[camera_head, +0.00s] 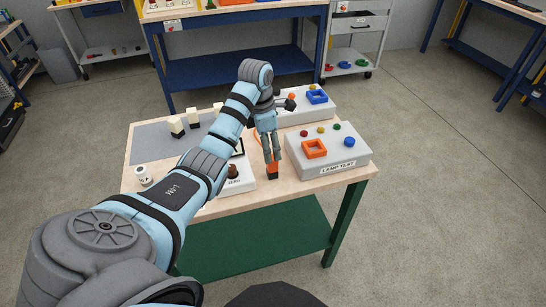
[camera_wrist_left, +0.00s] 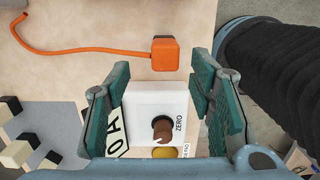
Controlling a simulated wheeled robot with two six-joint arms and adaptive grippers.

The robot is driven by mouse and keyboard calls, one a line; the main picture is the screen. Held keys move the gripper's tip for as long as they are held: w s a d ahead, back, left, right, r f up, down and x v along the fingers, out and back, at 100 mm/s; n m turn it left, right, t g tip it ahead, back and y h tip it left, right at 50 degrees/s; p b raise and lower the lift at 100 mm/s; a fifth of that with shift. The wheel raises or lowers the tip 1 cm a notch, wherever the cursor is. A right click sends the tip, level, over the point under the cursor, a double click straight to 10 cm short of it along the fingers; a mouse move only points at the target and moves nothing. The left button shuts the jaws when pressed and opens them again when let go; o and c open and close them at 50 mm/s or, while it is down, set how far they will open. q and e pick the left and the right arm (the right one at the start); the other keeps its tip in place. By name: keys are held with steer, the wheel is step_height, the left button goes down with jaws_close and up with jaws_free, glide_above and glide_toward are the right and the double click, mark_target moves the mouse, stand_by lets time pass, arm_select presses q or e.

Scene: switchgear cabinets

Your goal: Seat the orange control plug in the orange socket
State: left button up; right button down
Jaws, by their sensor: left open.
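The orange control plug (camera_head: 272,172) lies on the table near its front edge, with an orange cable behind it. In the left wrist view the plug (camera_wrist_left: 164,53) is just beyond my open fingertips, its cable running off to the left. My left gripper (camera_head: 271,153) points down above the plug, open and empty; it also frames the left wrist view (camera_wrist_left: 160,85). The orange socket (camera_head: 315,149) is a square frame on top of the grey LAMP TEST box (camera_head: 335,163), right of the gripper. My right gripper is not in view.
A white box with a brown ZERO knob (camera_head: 233,172) stands left of the plug. A blue socket (camera_head: 317,97) sits on a second grey box behind. Black-and-cream blocks (camera_head: 177,127) stand on a grey mat, and a white cylinder (camera_head: 143,175) at the left.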

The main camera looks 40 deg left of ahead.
mark_target(272, 167)
arm_select(q)
steer(key=shift+w+d+f+b, duration=0.1)
steer(key=shift+d+f+b, duration=0.15)
steer(key=shift+f, duration=0.9)
steer(key=shift+w+d+f+b, duration=0.1)
steer(key=shift+d+f, duration=0.15)
steer(key=shift+f, duration=0.9)
jaws_close()
steer(key=shift+r, duration=0.1)
